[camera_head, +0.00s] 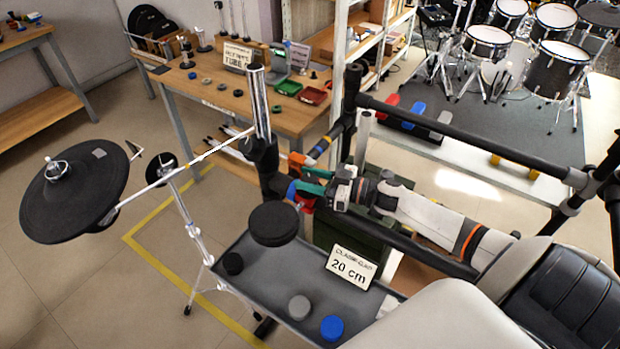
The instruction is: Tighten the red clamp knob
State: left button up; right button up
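My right gripper (306,181) reaches in from the right at the black rack's upright post. Its two green fingers sit close beside a small cluster of red, orange and blue parts on the post. A red part (304,205), which looks like the red clamp knob, shows just below the fingers. A blue part (291,190) sits left of the fingertips, and an orange part (297,160) sits above them. The fingertips overlap the cluster, so I cannot tell whether they touch or grip anything. My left gripper is not in view.
A round black pad (274,223) hangs over a grey tray (262,282) holding small discs and a "20 cm" card (351,267). A larger black pad (74,191) stands on the left. Black rack bars (460,131) run along the right. A wooden workbench (225,97) stands behind.

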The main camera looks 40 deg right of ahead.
jog(key=shift+r+m+t+h+p, duration=0.2)
jog(key=shift+m+t+h+p, duration=0.4)
jog(key=shift+p, duration=0.4)
jog(key=shift+m+t+h+p, duration=0.5)
jog(key=shift+m+h+p, duration=0.2)
jog(key=shift+h+p, duration=0.3)
jog(key=m+t+h+p, duration=0.1)
jog(key=m+h, duration=0.1)
jog(key=h, duration=0.1)
jog(key=shift+f+m+t+h+p, duration=0.15)
jog(key=shift+m+h+p, duration=0.15)
jog(key=shift+m+h, duration=0.75)
jog(key=shift+m+t+h+p, duration=0.2)
jog(key=shift+m+h, duration=0.35)
jog(key=shift+h, duration=1)
jog(key=o, duration=1)
jog(key=shift+s, duration=0.15)
